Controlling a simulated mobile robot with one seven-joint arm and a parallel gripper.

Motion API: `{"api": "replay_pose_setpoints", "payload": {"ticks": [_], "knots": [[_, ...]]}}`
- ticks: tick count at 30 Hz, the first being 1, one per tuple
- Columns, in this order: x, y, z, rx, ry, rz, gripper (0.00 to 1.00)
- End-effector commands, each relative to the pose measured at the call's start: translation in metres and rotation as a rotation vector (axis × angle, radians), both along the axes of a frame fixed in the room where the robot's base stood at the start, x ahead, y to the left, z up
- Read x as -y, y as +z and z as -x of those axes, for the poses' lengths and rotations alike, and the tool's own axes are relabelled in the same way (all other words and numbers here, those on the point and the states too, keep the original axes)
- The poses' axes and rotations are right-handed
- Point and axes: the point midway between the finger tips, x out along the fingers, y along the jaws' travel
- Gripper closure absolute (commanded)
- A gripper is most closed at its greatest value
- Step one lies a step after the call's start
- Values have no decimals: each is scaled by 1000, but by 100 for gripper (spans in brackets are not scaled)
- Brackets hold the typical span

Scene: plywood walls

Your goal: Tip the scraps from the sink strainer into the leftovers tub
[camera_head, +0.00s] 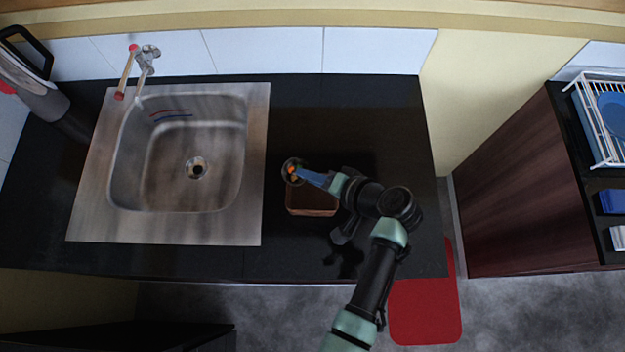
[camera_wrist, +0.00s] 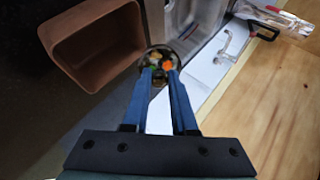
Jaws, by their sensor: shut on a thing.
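The sink strainer (camera_head: 292,164) is a small round dark metal cup with orange and pale scraps (camera_head: 293,172) in it. My gripper (camera_head: 303,175) has its blue fingers shut on the strainer's edge. In the wrist view the strainer (camera_wrist: 151,55) sits between the fingertips (camera_wrist: 160,72), and the scraps (camera_wrist: 165,64) show inside. The leftovers tub (camera_head: 312,212) is a brown, open rectangular box on the black counter. In the head view the strainer overlaps its upper left corner; my arm hides its right part. In the wrist view the tub (camera_wrist: 92,50) is left of the strainer and looks empty.
The steel sink (camera_head: 88,215) with a drain (camera_head: 197,168) and tap (camera_head: 146,60) is left of the tub. A grey container (camera_head: 42,100) stands at the far left. A dish rack (camera_head: 597,160) stands at the right beyond a gap. The black counter (camera_head: 350,110) behind the tub is clear.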

Motion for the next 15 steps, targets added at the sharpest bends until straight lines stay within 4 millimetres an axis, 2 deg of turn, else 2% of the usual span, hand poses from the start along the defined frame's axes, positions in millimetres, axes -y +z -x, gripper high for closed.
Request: {"api": "replay_pose_setpoints", "payload": {"ticks": [15], "knots": [[3, -3, 2, 43, -1, -56, 100]]}}
